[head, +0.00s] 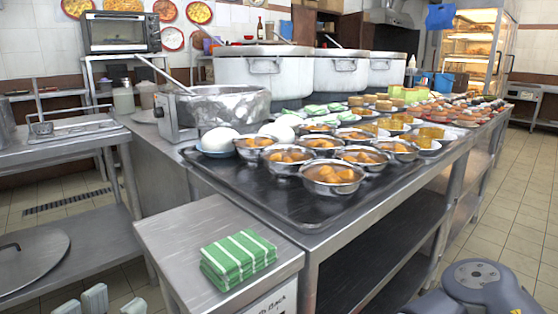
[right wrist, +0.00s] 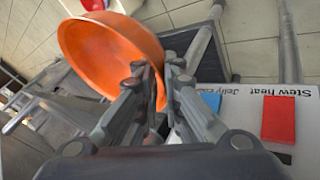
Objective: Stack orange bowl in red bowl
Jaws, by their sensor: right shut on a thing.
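The orange bowl (right wrist: 105,55) is in the right wrist view, tilted, with its rim between the fingers of my right gripper (right wrist: 165,75), which is shut on it. The orange bowl does not show in the head view. A small red piece (right wrist: 93,4) is cut off at the top edge of the right wrist view; I cannot tell whether it is the red bowl. No clear red bowl shows in the head view. Light grey fingertips of my left gripper (head: 112,303) show at the bottom left of the head view, apart and empty.
A steel counter (head: 215,240) with a folded green striped cloth (head: 238,258) stands in front. Behind it, a dark tray (head: 255,195) holds several metal bowls of food. Large stockpots (head: 262,72) stand further back. Tiled floor (head: 515,225) is open at the right.

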